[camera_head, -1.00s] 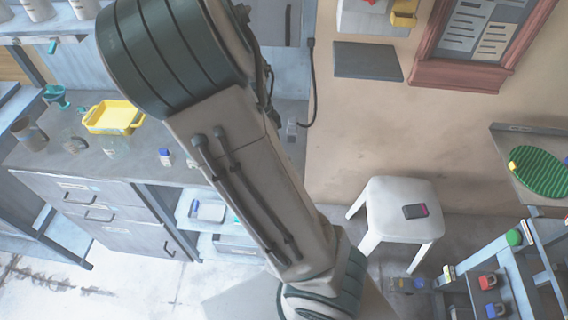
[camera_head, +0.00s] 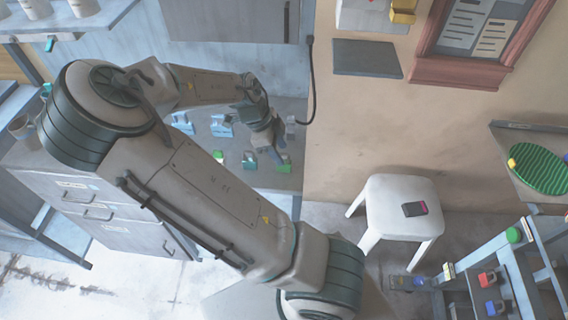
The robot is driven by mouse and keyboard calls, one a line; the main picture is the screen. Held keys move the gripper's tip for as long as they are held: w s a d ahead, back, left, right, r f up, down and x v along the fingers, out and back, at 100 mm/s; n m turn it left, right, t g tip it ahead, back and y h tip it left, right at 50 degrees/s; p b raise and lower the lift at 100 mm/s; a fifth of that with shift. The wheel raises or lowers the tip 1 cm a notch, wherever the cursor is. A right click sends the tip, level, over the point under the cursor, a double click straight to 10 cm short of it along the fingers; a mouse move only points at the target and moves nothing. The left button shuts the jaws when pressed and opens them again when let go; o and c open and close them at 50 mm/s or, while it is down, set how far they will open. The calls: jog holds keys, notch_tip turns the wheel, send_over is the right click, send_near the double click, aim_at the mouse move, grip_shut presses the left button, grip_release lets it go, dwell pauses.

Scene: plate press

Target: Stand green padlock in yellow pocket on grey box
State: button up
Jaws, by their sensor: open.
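My gripper (camera_head: 272,149) is small in view over the back counter, pointing down at its right end. It is open. A small green object (camera_head: 285,160), which may be the green padlock, is on the counter close to the fingertips. I cannot tell whether the fingers touch it or surround it. A teal-green piece (camera_head: 249,159) and another green piece (camera_head: 218,156) lie to the left. At the top right, a pale grey box (camera_head: 362,16) on the wall has a yellow pocket (camera_head: 403,11) at its right side; both are cut by the picture edge.
My arm hides much of the counter. Pale blue holders (camera_head: 221,126) stand at its back. A dark shelf (camera_head: 367,58) juts from the wall below the grey box. A white stool (camera_head: 400,205) carries a phone-like item. Red (camera_head: 487,280) and blue (camera_head: 495,310) padlocks are at lower right.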

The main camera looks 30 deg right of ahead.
jog(key=x, duration=0.3)
jog(key=w+x, duration=0.1)
jog(key=x, duration=0.1)
jog(key=shift+s+f, duration=0.15)
jog(key=shift+f, duration=0.3)
grip_shut()
